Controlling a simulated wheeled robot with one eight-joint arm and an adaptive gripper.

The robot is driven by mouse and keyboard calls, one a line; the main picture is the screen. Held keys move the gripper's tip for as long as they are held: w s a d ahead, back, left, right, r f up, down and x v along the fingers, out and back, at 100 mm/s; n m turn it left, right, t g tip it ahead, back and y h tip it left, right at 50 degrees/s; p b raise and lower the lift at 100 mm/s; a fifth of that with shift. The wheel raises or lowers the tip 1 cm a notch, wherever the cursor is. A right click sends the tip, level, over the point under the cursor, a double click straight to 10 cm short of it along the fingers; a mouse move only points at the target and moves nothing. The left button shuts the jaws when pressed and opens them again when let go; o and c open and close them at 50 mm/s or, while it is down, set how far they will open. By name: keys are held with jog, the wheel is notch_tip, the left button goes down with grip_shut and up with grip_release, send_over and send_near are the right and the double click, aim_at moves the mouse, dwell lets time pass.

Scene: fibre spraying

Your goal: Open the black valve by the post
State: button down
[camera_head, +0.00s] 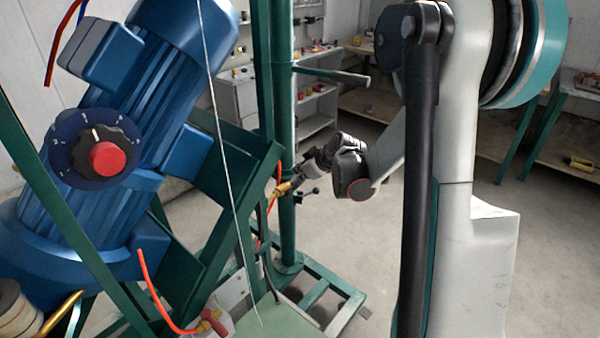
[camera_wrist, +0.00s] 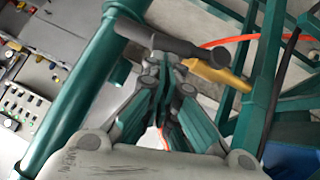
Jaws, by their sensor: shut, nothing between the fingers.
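The black valve shows in the wrist view as a dark bar-shaped handle (camera_wrist: 185,46) lying across the view just beyond my fingertips. A brass fitting (camera_wrist: 218,75) sits beside it, with a red hose running off. In the head view the brass fitting (camera_head: 284,188) is beside the green post (camera_head: 287,150), with a small black handle (camera_head: 309,193) near it. My gripper (camera_wrist: 164,72) is shut and empty, its fingertips close to the handle. I cannot tell whether they touch it. In the head view my gripper (camera_head: 312,170) reaches the fitting from the right.
A blue motor (camera_head: 120,130) with a red-knobbed dial (camera_head: 108,158) stands on a green frame at the left. A green bar (camera_head: 330,75) juts from the post above my gripper. Shelves (camera_head: 315,110) stand behind. Open floor (camera_head: 545,250) lies at the right.

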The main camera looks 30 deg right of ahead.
jog(key=shift+w+d+f+y, duration=0.25)
jog(key=shift+d+f+y, duration=0.15)
jog(key=shift+d+f, duration=0.2)
